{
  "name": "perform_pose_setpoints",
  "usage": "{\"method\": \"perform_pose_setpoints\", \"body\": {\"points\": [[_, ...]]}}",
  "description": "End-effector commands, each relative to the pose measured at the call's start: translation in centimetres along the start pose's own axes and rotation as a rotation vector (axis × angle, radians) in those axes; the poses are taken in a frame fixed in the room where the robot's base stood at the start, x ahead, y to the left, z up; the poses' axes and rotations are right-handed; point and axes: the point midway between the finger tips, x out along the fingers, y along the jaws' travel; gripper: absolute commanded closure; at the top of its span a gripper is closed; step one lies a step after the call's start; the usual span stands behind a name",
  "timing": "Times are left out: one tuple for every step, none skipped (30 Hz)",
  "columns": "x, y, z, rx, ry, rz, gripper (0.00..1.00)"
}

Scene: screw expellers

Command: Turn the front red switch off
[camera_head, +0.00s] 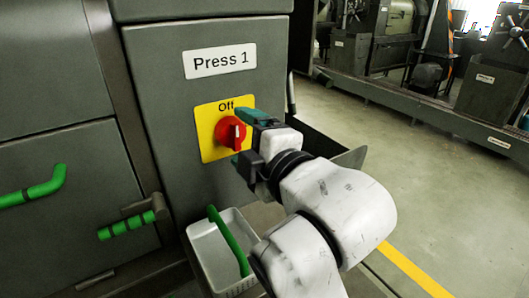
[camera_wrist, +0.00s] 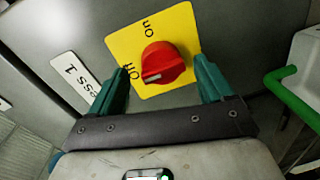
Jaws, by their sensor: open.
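The red switch (camera_head: 230,134) is a round knob with a raised grip on a yellow plate (camera_head: 210,112). The plate is on the grey press front under the "Press 1" label (camera_head: 220,61). "Off" is printed at the plate's top. In the wrist view the red switch (camera_wrist: 163,64) shows a pale mark at its lower left, and "On" and "Off" are printed beside it. My gripper (camera_head: 246,138) is open in front of the plate. In the wrist view its green fingers (camera_wrist: 160,72) stand apart on either side of the switch, with no clear contact. Which label the mark points to is unclear.
A white bin (camera_head: 205,248) with a green handle (camera_head: 228,240) stands below the switch. Green handles (camera_head: 127,225) sit on the grey doors at left. A dark tray edge (camera_head: 345,158) juts out behind my arm. Open floor lies right, with machines beyond.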

Motion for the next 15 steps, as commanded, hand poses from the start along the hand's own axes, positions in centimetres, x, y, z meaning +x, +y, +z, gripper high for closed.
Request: {"method": "perform_pose_setpoints", "body": {"points": [[-1.0, -0.1, 0.0, 0.001, 0.000, 0.003, 0.19], [-1.6, -0.1, 0.1, 0.002, 0.000, 0.002, 0.19], [-2.4, -0.1, 0.1, 0.002, 0.000, 0.003, 0.19], [-3.0, -0.1, 0.1, 0.002, -0.001, 0.003, 0.19], [-3.6, -0.1, 0.1, 0.002, 0.000, 0.004, 0.19], [-4.4, -0.1, 0.1, 0.002, 0.000, 0.003, 0.19], [-5.0, -0.1, 0.1, 0.001, 0.000, 0.004, 0.19], [-5.5, -0.1, 0.1, 0.001, 0.000, 0.004, 0.19], [-6.2, -0.1, 0.1, 0.000, -0.001, 0.004, 0.19], [-6.6, 0.0, 0.1, 0.000, -0.001, 0.004, 0.19], [-7.0, -0.1, 0.1, 0.000, -0.002, 0.003, 0.19], [-7.5, 0.0, 0.1, 0.000, -0.001, 0.004, 0.19], [-7.8, 0.0, 0.1, 0.000, -0.001, 0.003, 0.19], [-8.1, 0.0, 0.1, 0.000, -0.002, 0.003, 0.19], [-8.4, 0.0, 0.1, 0.000, -0.001, 0.003, 0.19]]}}
